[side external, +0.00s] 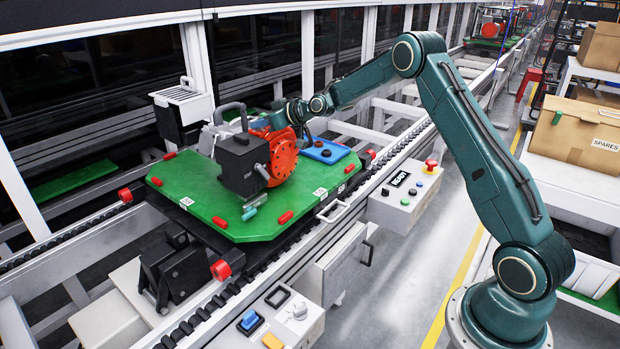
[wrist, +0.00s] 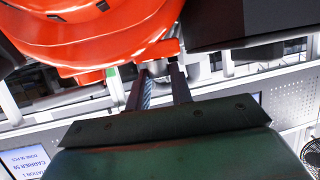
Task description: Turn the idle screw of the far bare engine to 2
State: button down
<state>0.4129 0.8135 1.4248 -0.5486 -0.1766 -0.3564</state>
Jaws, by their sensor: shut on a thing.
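The engine (side external: 243,165) has a dark block, a black handle and a red round housing (side external: 282,155). It stands on the green pallet (side external: 200,205). My gripper (side external: 262,124) reaches in at the top of the engine, behind the red housing, and its tips are hard to see there. In the wrist view the two fingers (wrist: 160,76) are shut on a small grey part (wrist: 159,67), the idle screw, just below the red housing (wrist: 90,40). The screw's scale and setting cannot be read. Another engine with red parts (side external: 490,28) stands far back along the line.
A blue tray (side external: 325,150) lies on the pallet beside the engine. Red blocks and small tags sit around the pallet's rim. A control box with a red button (side external: 405,190) is beside the conveyor. Cardboard boxes (side external: 580,130) stand on the right.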

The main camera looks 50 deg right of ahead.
jog(key=shift+d+n+y, duration=0.15)
jog(key=shift+n+y, duration=0.25)
jog(key=shift+w+d+n+g+y, duration=0.1)
jog(key=shift+n+g+y, duration=0.6)
jog(key=shift+n+y, duration=0.55)
jog(key=shift+n+g+y, duration=0.7)
jog(key=shift+n+y, duration=0.35)
jog(key=shift+y, duration=0.2)
jog(key=c, duration=1.2)
grip_release()
jog(key=shift+c, duration=0.2)
jog(key=shift+d, duration=0.1)
jog(key=v, duration=1.3)
jog(key=shift+s, duration=0.25)
jog(key=shift+d, duration=0.15)
